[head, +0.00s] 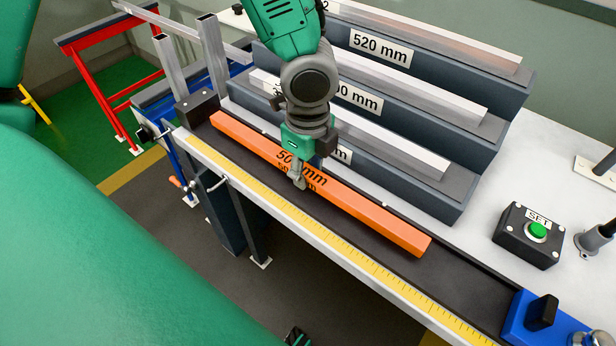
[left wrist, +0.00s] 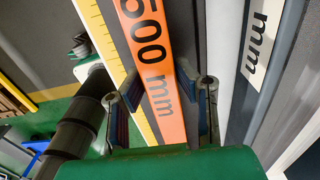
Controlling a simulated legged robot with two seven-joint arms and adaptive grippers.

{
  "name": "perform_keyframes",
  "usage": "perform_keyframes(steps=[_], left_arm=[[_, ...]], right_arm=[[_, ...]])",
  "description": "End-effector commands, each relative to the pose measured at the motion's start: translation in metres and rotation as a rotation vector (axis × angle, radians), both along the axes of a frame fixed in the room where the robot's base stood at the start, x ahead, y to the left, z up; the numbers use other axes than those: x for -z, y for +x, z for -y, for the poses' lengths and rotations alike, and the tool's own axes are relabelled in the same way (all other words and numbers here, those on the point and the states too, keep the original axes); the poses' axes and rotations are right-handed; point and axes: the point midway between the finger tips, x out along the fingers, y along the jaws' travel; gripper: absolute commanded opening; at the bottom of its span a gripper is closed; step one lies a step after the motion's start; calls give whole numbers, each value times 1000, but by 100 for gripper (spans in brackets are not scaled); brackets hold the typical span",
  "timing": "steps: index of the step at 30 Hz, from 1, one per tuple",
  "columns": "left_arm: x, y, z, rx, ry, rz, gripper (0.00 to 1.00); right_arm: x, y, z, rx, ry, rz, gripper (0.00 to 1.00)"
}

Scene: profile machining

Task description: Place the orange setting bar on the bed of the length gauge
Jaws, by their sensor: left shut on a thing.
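The orange setting bar (head: 375,216), marked 500 mm, lies along the dark bed (head: 455,290) of the length gauge, roughly parallel to the yellow scale. Its left end is close to the dark stop block (head: 197,106). I cannot tell whether it rests on the bed or is slightly above it. My left gripper (head: 300,178) is shut on the bar near its middle, from above. In the left wrist view the bar (left wrist: 150,55) runs between the two fingers (left wrist: 162,100).
Behind the bed, a stepped dark rack (head: 480,140) holds several silver bars with length labels. A blue stop (head: 540,315) sits at the bed's right end. A black box with a green SET button (head: 537,230) stands on the white table. The bed between bar and blue stop is clear.

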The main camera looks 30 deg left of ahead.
Motion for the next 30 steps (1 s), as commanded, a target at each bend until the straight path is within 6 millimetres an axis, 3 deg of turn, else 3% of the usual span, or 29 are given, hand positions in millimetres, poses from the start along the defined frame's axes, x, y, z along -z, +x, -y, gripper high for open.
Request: perform_keyframes(steps=[4, 15, 16, 18, 30], left_arm=[[20, 1, 0, 1, 2, 1, 0], [23, 1, -1, 0, -1, 3, 0], [24, 0, -1, 0, -1, 1, 30], [24, 0, -1, 0, -1, 1, 47], [16, 1, -1, -1, -2, 2, 47]], right_arm=[[6, 0, 0, 0, 0, 0, 40], [6, 0, 0, 0, 0, 0, 40], [6, 0, 0, 0, 0, 0, 40], [6, 0, 0, 0, 0, 0, 40], [4, 0, 0, 0, 0, 0, 40]])
